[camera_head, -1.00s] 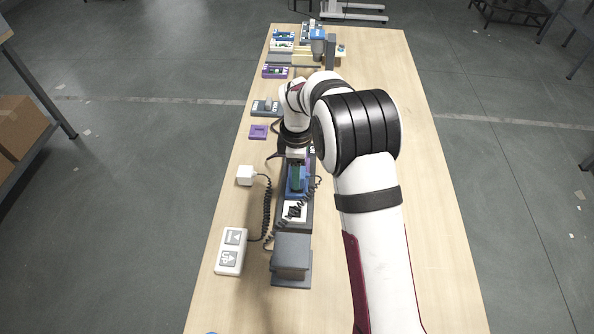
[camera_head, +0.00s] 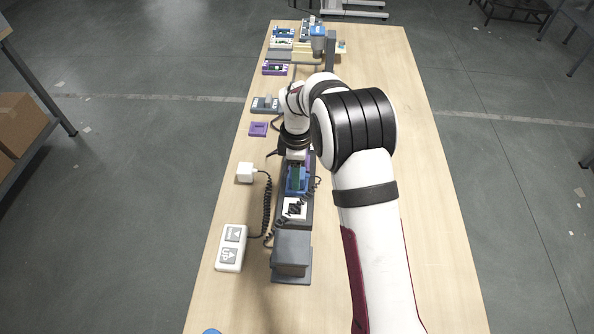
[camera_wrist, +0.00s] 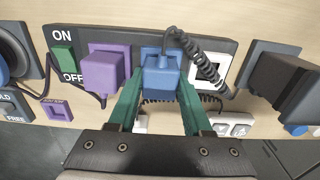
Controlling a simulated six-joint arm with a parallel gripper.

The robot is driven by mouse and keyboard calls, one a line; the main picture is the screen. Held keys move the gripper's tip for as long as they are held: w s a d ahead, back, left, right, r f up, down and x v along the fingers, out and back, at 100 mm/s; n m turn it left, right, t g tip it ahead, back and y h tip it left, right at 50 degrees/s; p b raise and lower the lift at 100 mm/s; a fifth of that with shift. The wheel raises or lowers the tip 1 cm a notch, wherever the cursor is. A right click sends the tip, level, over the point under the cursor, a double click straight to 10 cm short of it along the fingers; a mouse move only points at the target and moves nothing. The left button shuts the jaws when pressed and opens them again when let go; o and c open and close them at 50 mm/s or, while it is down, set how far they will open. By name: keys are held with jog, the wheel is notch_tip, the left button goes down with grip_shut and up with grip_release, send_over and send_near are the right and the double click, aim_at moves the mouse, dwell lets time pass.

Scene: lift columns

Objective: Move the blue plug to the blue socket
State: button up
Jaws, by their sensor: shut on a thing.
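The blue plug (camera_wrist: 162,77) is between the green fingers of my gripper (camera_wrist: 160,95) in the wrist view, and the fingers are shut on its sides. The plug sits at a dark socket strip (camera_wrist: 215,45), between a purple plug (camera_wrist: 102,72) and a white socket (camera_wrist: 208,68). A blue rim (camera_wrist: 150,51) shows behind the plug; the plug hides most of it, and I cannot tell how deep the plug sits. In the head view the blue piece (camera_head: 296,186) shows on the strip below my wrist.
A dark grey block (camera_head: 291,250) stands at the near end of the strip. A white adapter (camera_head: 246,173) and an up/down control box (camera_head: 231,248) lie to the left, with coiled black cords. A purple frame (camera_head: 258,129) lies farther back. The table's right side is clear.

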jog(key=shift+f, duration=0.2)
jog(key=o, duration=1.5)
jog(key=shift+o, duration=0.2)
jog(key=shift+r, duration=3.5)
